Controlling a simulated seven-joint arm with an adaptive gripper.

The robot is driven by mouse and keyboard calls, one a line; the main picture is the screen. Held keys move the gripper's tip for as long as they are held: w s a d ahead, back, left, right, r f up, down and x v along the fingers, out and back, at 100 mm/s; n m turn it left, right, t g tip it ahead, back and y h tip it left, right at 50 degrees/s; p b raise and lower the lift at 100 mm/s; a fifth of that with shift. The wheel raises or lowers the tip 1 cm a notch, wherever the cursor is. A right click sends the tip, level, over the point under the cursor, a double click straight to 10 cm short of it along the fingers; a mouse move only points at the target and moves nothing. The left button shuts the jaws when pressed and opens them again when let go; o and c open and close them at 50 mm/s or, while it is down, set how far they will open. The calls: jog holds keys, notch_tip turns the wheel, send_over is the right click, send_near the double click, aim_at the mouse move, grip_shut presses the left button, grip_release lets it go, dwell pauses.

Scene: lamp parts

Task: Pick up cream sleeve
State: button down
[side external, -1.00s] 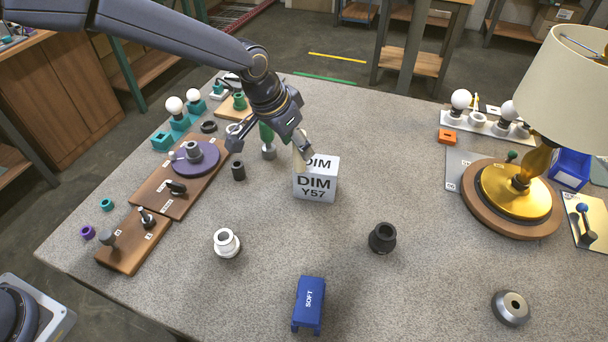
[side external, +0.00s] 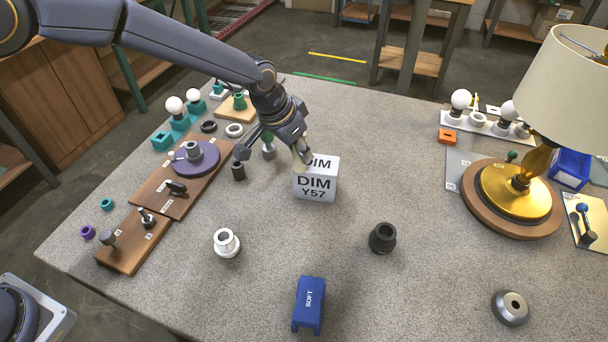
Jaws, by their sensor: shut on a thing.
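My gripper (side external: 272,158) is low over the back middle of the table, fingers pointing down, just left of the white DIM box (side external: 316,184). A small cream piece (side external: 301,147), which I take for the cream sleeve, shows at the right finger, in front of the box's left top edge. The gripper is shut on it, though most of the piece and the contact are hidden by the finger. A green-topped part with a grey base (side external: 268,152) shows between the fingers; I cannot tell its distance from them.
A white collar (side external: 227,243), a black collar (side external: 382,238) and a blue SOFT block (side external: 308,305) stand in front. A small black cylinder (side external: 238,170) is close to the left finger. Wooden boards (side external: 135,245) with parts lie left, the lamp (side external: 520,190) right.

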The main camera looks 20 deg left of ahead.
jog(key=shift+r, duration=0.15)
jog(key=shift+r, duration=0.25)
notch_tip(320, 180, up, 3)
jog(key=shift+f, duration=0.2)
jog(key=s+a+r, duration=0.5)
jog(key=s+r, duration=0.4)
jog(key=s, duration=0.3)
send_over(317, 163)
notch_tip(317, 163, down, 9)
jog(key=shift+s+a+r, duration=0.1)
jog(key=shift+f, duration=1.7)
